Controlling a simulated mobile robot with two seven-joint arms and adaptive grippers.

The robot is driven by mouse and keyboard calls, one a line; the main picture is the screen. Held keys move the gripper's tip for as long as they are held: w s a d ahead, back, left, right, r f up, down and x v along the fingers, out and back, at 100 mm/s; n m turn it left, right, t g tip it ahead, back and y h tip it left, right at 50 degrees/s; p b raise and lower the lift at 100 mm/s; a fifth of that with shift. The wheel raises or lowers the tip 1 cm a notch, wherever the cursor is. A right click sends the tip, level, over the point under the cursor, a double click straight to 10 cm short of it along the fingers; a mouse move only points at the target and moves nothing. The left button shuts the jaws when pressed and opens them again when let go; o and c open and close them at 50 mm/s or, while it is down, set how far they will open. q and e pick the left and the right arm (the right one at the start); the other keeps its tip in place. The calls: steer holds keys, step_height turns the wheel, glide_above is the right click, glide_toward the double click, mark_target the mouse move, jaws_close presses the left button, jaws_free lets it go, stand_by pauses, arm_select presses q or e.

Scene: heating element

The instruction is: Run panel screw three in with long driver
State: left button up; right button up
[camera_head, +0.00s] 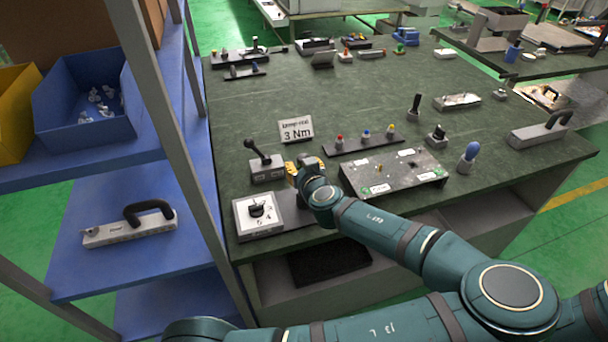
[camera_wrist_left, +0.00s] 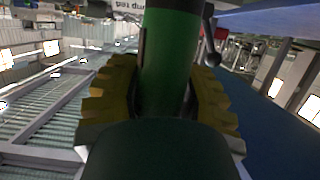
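The grey panel (camera_head: 425,178) lies on the dark green bench, with white labels and a small brass piece on top. Its screws are too small to tell apart. My left gripper (camera_head: 305,170) is at the bench's front left, left of the panel. In the left wrist view its yellow fingers (camera_wrist_left: 165,105) close on both sides of a green cylinder with a dark end, which looks like a driver handle (camera_wrist_left: 168,60). The tool's tip is hidden, and I cannot tell whether it is the long driver. My right gripper is out of view.
A lever box (camera_head: 266,168) and a white dial plate (camera_head: 258,214) stand close to my left gripper. A 3 Nm card (camera_head: 296,129) and a rack with coloured tops (camera_head: 363,139) are behind. A blue shelf (camera_head: 110,235) with upright posts borders the left side.

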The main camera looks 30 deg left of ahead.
arm_select(q)
jaws_close()
